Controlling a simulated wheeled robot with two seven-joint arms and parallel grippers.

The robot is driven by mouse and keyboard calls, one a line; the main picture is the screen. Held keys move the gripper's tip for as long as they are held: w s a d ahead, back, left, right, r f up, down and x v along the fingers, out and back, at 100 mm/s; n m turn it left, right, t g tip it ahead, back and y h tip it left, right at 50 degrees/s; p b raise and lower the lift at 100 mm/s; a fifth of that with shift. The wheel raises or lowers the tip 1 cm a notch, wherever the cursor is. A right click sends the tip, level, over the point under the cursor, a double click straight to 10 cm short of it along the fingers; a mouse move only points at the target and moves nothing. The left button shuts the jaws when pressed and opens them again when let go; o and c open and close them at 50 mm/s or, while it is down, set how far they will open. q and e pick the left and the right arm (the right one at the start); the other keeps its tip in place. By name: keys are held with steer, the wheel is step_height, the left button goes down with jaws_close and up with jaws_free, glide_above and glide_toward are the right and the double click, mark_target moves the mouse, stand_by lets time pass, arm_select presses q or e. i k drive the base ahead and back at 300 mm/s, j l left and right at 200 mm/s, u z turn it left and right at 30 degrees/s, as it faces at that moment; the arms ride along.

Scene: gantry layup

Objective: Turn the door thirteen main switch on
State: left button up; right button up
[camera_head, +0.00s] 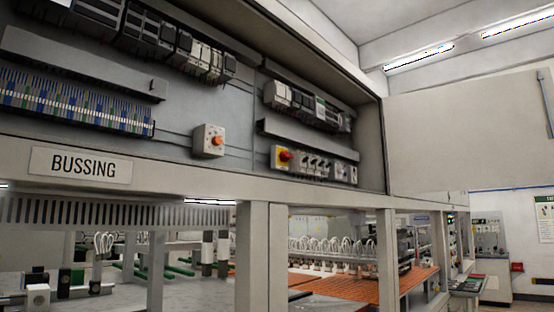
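A red rotary knob on a yellow plate (284,157) sits in the open electrical cabinet, at the left end of a row of small switch units (315,165). I cannot read any door number, so I cannot tell which of these is the door thirteen main switch. The on or off position of either knob is too small to tell. Neither of my grippers is in view.
Rows of modules (180,43) and terminal blocks (75,100) fill the cabinet above a "BUSSING" sign (81,165). A large pale panel (470,130) stands to the right of the opening. Frame posts (255,262) and orange-topped work surfaces (350,287) lie below.

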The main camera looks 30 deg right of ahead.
mark_target(285, 156)
steer(key=l+u, duration=0.15)
steer(key=l, duration=0.45)
steer(key=l+u, duration=0.1)
steer(key=l, duration=0.55)
steer(key=k+l+u, duration=0.15)
steer(key=l, duration=0.45)
steer(key=l+u, duration=0.15)
steer(key=l, duration=0.45)
steer(key=k+l+u, duration=0.1)
steer(key=l, duration=0.5)
steer(key=k+l+u, duration=0.15)
steer(key=l, duration=0.45)
steer(key=k+l+u, duration=0.1)
steer(key=k+l, duration=0.15)
steer(key=l, duration=0.3)
steer(key=k+l+u, duration=0.15)
steer(key=l, duration=0.4)
